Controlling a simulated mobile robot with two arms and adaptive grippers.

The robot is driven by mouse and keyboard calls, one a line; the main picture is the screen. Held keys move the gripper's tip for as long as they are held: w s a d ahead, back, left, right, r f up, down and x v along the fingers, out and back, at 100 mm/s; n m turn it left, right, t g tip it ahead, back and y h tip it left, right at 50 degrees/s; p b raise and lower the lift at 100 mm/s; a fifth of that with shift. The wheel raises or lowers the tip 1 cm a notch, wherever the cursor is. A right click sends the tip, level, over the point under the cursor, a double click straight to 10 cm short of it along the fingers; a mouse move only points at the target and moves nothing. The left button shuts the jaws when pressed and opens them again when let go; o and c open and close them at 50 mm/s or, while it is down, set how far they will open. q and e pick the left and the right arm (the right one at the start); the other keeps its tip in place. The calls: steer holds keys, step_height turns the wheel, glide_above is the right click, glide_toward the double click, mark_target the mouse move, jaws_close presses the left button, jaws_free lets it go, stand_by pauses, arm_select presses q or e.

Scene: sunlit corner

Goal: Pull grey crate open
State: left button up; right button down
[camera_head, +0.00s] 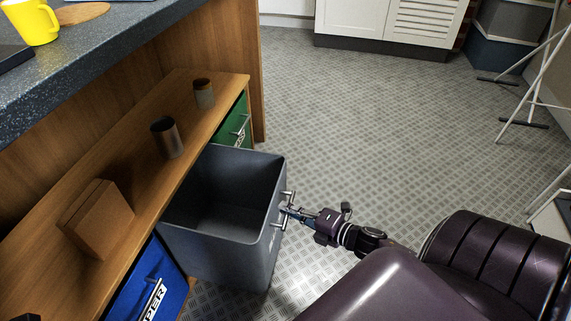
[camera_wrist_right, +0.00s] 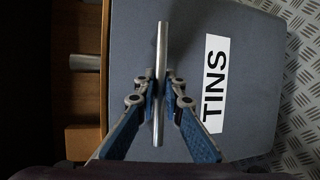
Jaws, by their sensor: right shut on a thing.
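The grey crate (camera_head: 221,261) stands pulled well out from the wooden shelf unit, and its open inside looks empty. In the right wrist view the crate's front (camera_wrist_right: 240,50) carries a white TINS label (camera_wrist_right: 214,84) and a metal bar handle (camera_wrist_right: 162,60). My right gripper (camera_head: 287,208) is at the crate's front. In the right wrist view its blue-padded fingers (camera_wrist_right: 161,88) are shut around the handle, one on each side. My left gripper is not in view.
A blue crate (camera_head: 137,291) and a green crate (camera_head: 236,126) sit in the unit on either side. A brown box (camera_head: 97,217) and two cups stand on its wooden top (camera_head: 205,131). The patterned floor (camera_head: 370,130) is clear beyond the grey crate. A white stand (camera_head: 537,95) is at the right.

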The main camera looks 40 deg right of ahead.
steer(key=c, duration=2.3)
jaws_free()
steer(key=v, duration=1.2)
steer(key=shift+a+f, duration=0.1)
